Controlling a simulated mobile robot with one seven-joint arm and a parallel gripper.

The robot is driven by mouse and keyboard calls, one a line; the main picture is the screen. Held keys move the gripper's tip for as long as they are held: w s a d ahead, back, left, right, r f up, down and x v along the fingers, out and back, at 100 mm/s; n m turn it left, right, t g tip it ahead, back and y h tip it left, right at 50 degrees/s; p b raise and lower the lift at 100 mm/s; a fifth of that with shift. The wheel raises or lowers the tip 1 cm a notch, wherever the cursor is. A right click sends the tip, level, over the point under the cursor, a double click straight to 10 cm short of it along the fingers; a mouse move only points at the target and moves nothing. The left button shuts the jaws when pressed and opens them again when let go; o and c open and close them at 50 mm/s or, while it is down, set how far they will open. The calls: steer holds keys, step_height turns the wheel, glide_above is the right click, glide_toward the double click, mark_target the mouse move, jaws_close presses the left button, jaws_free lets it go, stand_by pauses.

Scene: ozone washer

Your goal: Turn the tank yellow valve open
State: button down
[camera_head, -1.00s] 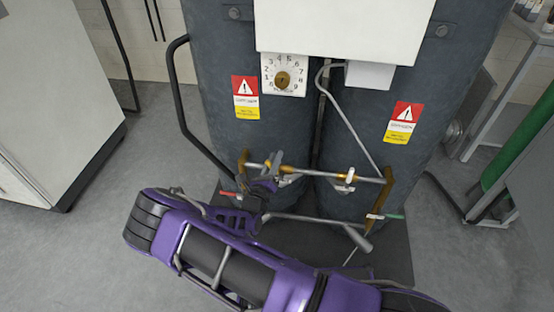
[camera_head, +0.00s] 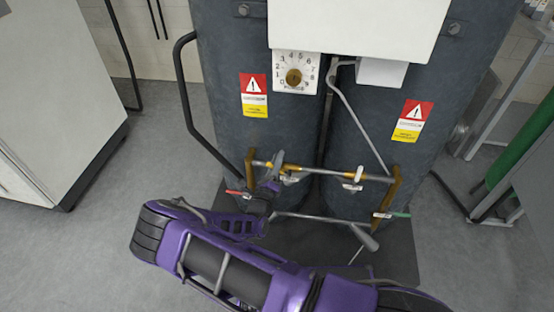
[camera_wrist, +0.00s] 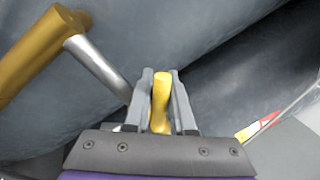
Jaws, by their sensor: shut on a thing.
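The yellow valve handle (camera_wrist: 160,100) stands between my two fingers in the wrist view, with its rounded top showing and its lower part hidden by the gripper body. My gripper (camera_wrist: 160,88) is shut on it, one finger on each side. In the head view my gripper (camera_head: 276,168) is at the left part of the pipework, low on the front of the dark tanks (camera_head: 285,125). The handle cannot be made out there, as my gripper covers it.
Brass and grey pipes (camera_head: 335,173) run across the tank fronts, with white-tagged fittings. A black bent handle rail (camera_head: 187,95) stands at the left. A white cabinet (camera_head: 60,100) is far left, and a green cylinder (camera_head: 525,145) is far right. Floor between cabinet and tanks is clear.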

steer(key=c, duration=0.8)
jaws_free()
steer(key=shift+o, duration=0.2)
steer(key=shift+r, duration=0.1)
